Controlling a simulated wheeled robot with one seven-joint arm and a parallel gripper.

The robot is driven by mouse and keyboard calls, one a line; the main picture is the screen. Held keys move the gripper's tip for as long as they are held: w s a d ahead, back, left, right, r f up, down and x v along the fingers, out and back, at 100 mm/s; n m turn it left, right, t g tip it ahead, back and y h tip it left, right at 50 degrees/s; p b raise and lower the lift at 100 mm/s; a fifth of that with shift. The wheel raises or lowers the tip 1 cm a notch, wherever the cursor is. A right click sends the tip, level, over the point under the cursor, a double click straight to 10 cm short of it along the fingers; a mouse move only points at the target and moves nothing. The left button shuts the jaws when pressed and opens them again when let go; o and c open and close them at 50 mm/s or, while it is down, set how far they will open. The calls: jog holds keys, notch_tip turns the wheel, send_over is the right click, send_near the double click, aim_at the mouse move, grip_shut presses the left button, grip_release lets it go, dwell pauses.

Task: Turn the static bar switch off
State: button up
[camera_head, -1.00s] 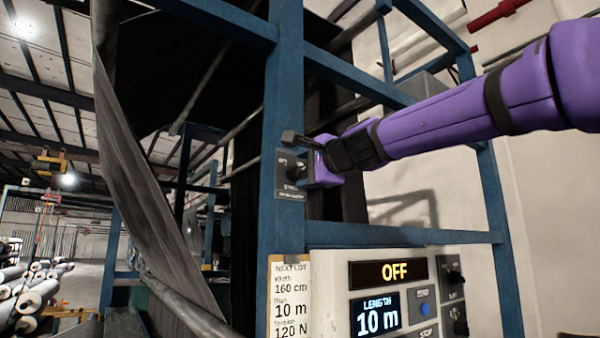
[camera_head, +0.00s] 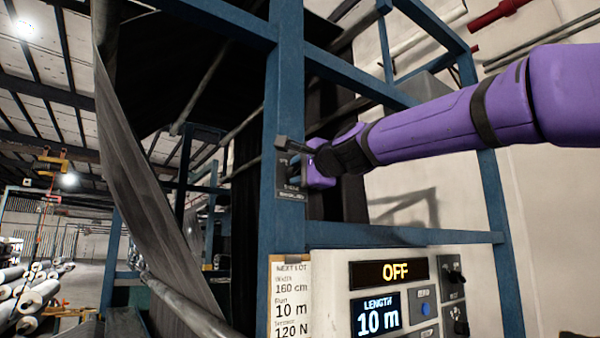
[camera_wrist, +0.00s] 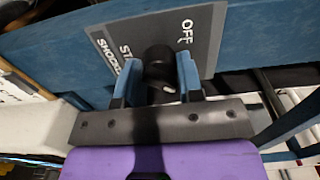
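The static bar switch is a black knob (camera_wrist: 160,64) on a dark grey plate (camera_wrist: 208,35) lettered OFF. The same plate shows in the head view (camera_head: 291,193), fixed to a blue upright. My gripper (camera_wrist: 158,75) is at the knob, with one blue finger on each side of it. The fingers stand apart with the knob between them; I cannot tell whether they press on it. The gripper (camera_head: 297,167) also shows at the plate in the head view. Some lettering is cut off behind my fingers, and the knob's pointing direction is unclear.
Below right is a control panel (camera_head: 340,300) with a display reading OFF (camera_head: 394,271) and a length display reading 10 m (camera_head: 376,316). A paper card (camera_head: 290,290) hangs on the upright. Grey fabric (camera_head: 150,200) runs down at the left. Blue frame bars (camera_head: 400,235) surround the arm.

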jog(key=shift+n, duration=0.4)
jog(key=n, duration=0.8)
jog(key=shift+n, duration=0.3)
jog(key=n, duration=0.4)
jog(key=shift+n, duration=2.2)
jog(key=o, duration=0.9)
